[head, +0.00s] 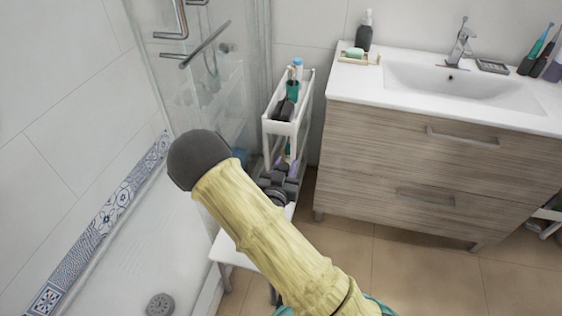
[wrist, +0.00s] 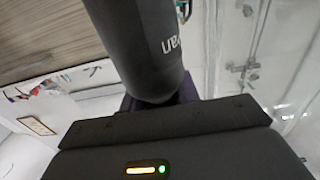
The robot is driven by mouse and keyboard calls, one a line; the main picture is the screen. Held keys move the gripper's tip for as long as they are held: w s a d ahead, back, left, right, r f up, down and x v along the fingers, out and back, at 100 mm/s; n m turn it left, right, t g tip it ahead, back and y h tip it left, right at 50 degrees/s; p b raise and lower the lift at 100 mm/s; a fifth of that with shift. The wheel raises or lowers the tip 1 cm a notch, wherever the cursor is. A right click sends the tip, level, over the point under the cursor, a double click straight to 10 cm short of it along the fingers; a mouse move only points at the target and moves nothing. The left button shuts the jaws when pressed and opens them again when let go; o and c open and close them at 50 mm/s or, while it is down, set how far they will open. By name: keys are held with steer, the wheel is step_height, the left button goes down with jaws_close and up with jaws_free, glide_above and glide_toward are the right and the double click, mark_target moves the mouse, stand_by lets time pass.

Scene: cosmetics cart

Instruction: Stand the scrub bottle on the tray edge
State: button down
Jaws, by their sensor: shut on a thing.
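A dark grey bottle with pale lettering ending in "van" (wrist: 150,45) fills the upper middle of the wrist view; I take it as the scrub bottle. My gripper (wrist: 158,100) is shut on it, with purple finger parts beside its lower end. In the head view my gripper (head: 282,177) is partly hidden by my arm, just below the slim white cart's upper tray. The upper tray (head: 304,98) has a raised white rim and holds a teal bottle (head: 292,89) and a dark object (head: 284,110). I cannot tell if that dark object is the held bottle.
A glass shower screen (head: 235,80) stands close left of the cart, and a wood-grain vanity (head: 425,150) close right. A white stool or bench (head: 233,250) is below my arm.

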steer(key=s+d+r+n+y+p, duration=0.1)
steer(key=d+r+n+y+p, duration=0.1)
steer(key=r+p, duration=0.8)
steer(key=s+d+r+n+t+y+p, duration=0.1)
steer(key=d+r+y+p, duration=0.3)
steer(key=r+p, duration=0.6)
steer(key=d+n+p, duration=0.1)
steer(key=d+p, duration=0.1)
steer(key=p, duration=0.9)
steer(key=shift+s, duration=0.35)
